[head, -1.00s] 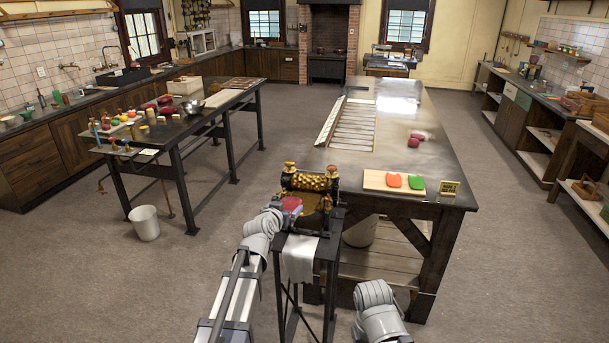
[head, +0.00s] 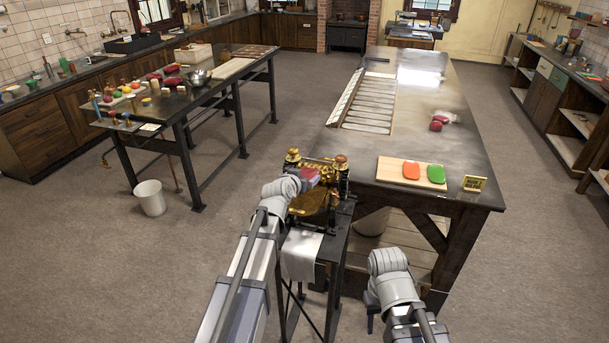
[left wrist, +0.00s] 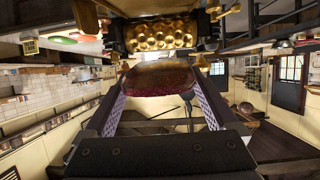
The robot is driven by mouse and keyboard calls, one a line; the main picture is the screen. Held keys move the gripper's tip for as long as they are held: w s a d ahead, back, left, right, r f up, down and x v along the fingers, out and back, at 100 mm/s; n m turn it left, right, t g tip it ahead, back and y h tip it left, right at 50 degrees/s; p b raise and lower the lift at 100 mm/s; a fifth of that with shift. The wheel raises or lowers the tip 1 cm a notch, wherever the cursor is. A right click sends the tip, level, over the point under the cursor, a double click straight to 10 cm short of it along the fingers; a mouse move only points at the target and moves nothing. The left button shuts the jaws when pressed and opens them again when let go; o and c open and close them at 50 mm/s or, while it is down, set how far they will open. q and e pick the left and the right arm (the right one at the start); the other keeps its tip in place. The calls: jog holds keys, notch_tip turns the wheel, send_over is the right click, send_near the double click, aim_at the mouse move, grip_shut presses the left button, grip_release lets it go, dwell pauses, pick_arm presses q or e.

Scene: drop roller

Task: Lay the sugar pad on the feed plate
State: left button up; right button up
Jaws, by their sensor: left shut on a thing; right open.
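The sugar pad is a dark red slab (left wrist: 160,78), held between the fingers of my left gripper (left wrist: 160,88). In the head view the pad (head: 309,175) is at the drop roller, just in front of the brass rollers. The brass feed plate (head: 312,206) shows below and in front of it, partly hidden by my left wrist. I cannot tell whether the pad touches the plate. The dimpled brass roller (left wrist: 160,36) lies right beyond the pad in the left wrist view. My right gripper (head: 372,308) is low, right of the stand, mostly hidden by its wrist, and empty.
The roller's stand has a pale cloth (head: 300,256) hanging in front. A white bucket (head: 150,198) stands left.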

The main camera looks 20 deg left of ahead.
aim_at(302, 203)
pick_arm(q)
jog(key=f+b, duration=0.2)
jog(key=s+f+b, duration=0.1)
jog(key=f+b, duration=0.4)
jog(key=shift+s+f, duration=0.25)
jog(key=shift+s, duration=0.1)
dwell(0.4)
jog(key=o, duration=1.2)
jog(key=p+v, duration=0.2)
jog(key=v, duration=0.6)
jog(key=shift+w+r+p, duration=0.1)
jog(key=shift+p, duration=0.25)
